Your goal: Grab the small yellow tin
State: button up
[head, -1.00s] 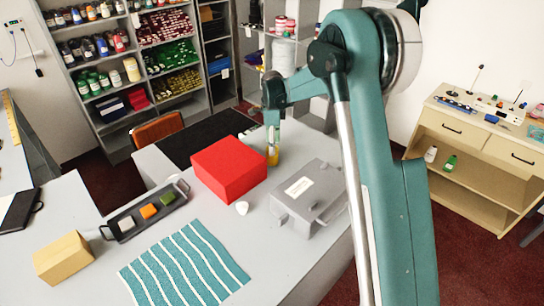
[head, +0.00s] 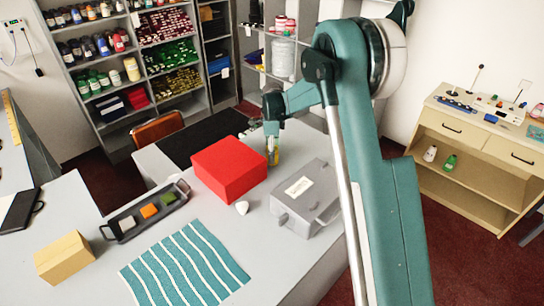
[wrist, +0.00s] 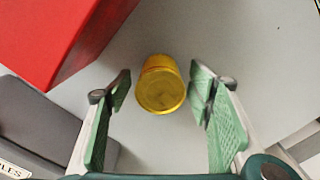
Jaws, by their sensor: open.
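The small yellow tin (wrist: 160,88) stands on the grey counter, seen from above in the wrist view. My gripper (wrist: 160,105) is open, with its green-padded fingers on the left and right of the tin and a gap on each side. In the head view the tin (head: 274,157) shows as a small yellow patch just right of the red box, partly hidden by my gripper (head: 273,150). I cannot tell from the head view how far down the fingers reach.
The red box (head: 228,169) stands close to the tin; it also shows in the wrist view (wrist: 50,35). A grey labelled case (head: 306,200) lies in front. A small white object (head: 242,207), a striped cloth (head: 185,265) and a dark tray (head: 125,232) are farther left and nearer.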

jog(key=c, duration=1.1)
jog(key=shift+r, duration=0.15)
jog(key=shift+r+b, duration=0.3)
jog(key=shift+r, duration=4.6)
